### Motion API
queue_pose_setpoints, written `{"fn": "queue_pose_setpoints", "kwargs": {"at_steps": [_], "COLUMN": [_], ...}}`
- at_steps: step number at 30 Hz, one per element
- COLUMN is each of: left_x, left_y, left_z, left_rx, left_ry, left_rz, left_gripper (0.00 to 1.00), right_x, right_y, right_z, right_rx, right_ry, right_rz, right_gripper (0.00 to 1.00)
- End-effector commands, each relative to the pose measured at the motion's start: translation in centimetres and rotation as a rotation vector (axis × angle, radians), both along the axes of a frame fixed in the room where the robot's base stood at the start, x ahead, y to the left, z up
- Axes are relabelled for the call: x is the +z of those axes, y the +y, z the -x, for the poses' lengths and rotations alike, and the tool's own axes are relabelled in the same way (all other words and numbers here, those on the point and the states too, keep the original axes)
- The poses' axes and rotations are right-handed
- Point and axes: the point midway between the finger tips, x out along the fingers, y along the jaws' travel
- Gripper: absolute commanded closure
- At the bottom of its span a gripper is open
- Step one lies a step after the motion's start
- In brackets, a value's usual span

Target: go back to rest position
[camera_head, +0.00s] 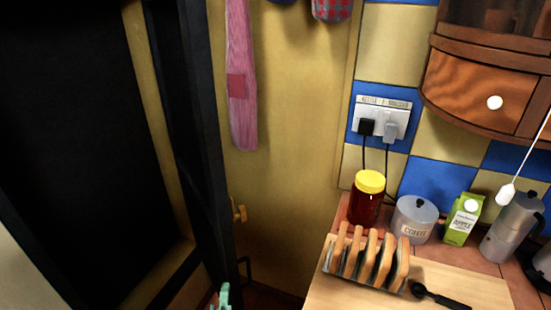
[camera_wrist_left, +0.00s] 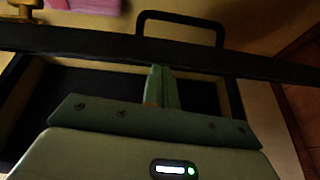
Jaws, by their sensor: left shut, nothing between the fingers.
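My left gripper (camera_head: 223,296) shows as a small green tip at the bottom edge of the head view, in front of the lower part of a dark door frame. In the left wrist view its two green fingers (camera_wrist_left: 161,85) are pressed together with nothing between them. They point towards a dark bar with a black handle (camera_wrist_left: 180,25) just beyond it. I cannot tell whether the fingertips touch the bar. My right gripper is in neither view.
The dark door (camera_head: 200,150) stands left of the yellow wall. Its black handle (camera_head: 247,270) is near the gripper. At right, the counter holds a toast rack (camera_head: 365,262), a yellow-lidded jar (camera_head: 366,205), a coffee tin (camera_head: 414,222), a juice carton (camera_head: 461,220) and a moka pot (camera_head: 511,228).

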Motion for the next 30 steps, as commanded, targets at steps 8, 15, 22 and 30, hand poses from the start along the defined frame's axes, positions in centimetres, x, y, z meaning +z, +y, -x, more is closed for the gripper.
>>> {"fn": "queue_pose_setpoints", "kwargs": {"at_steps": [8,15,22,30], "left_x": [0.5,0.9,0.4,1.6], "left_y": [-1.0,-2.2,0.3,8.0], "left_z": [0.8,3.1,9.3,16.0], "left_rx": [-0.106,-0.303,-0.602,-0.818], "left_ry": [0.027,0.089,0.272,0.571], "left_rz": [-0.148,-0.475,-1.135,-1.732], "left_gripper": [1.0,1.0,1.0,1.0], "right_x": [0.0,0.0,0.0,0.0], "right_y": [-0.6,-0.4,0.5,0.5], "right_z": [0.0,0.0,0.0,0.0], "right_rx": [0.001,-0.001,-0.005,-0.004], "right_ry": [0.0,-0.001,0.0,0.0], "right_rz": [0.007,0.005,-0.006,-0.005], "right_gripper": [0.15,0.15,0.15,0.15]}}
